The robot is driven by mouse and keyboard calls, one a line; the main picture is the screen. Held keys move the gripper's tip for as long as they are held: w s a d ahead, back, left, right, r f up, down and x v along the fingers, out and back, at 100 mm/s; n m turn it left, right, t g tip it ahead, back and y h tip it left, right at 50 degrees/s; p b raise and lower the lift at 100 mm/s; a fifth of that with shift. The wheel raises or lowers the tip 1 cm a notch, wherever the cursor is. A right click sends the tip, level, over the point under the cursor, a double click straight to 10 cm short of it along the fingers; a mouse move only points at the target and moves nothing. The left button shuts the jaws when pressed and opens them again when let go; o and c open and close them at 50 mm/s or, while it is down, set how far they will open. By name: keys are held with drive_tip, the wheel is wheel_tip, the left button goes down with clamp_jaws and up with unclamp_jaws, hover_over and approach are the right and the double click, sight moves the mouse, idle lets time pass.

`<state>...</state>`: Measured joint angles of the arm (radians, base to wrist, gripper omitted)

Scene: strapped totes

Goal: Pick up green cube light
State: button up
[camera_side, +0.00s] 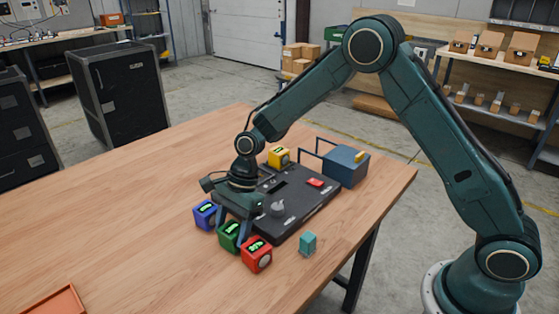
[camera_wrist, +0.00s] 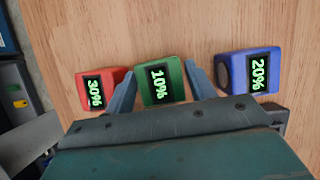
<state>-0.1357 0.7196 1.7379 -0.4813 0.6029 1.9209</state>
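The green cube (camera_side: 230,236) stands on the wooden table between the blue and red cubes, with a lit display. In the wrist view the green cube (camera_wrist: 163,84) shows "10%" and sits between the two fingers of my gripper (camera_wrist: 160,85). The fingers are apart, one on each side of it. The left finger is close to its left side and the right finger close to its right side; I cannot tell whether they touch. In the side view my gripper (camera_side: 236,226) reaches down over the green cube and partly hides it.
A red cube (camera_wrist: 96,90) showing "30%" and a blue cube (camera_wrist: 250,74) showing "20%" flank the green one. A black panel (camera_side: 305,208), yellow cube (camera_side: 279,156), blue-grey box (camera_side: 346,166) and teal block (camera_side: 308,243) stand nearby. The table's left side is mostly clear, with an orange tray (camera_side: 54,303).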

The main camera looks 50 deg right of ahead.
sight(230, 224)
drive_tip(key=c, duration=0.7)
drive_tip(key=shift+c, duration=0.2)
drive_tip(key=shift+r, duration=0.15)
wheel_tip(230, 224, up, 10)
drive_tip(key=shift+f, duration=0.1)
drive_tip(key=shift+w, duration=0.1)
idle(0.4)
drive_tip(key=shift+w+d, duration=0.25)
drive_tip(key=shift+w, duration=0.3)
drive_tip(key=w+d+m, duration=0.1)
drive_tip(key=w+d, duration=0.9)
drive_tip(key=shift+w+d, duration=0.2)
drive_tip(key=shift+w, duration=0.1)
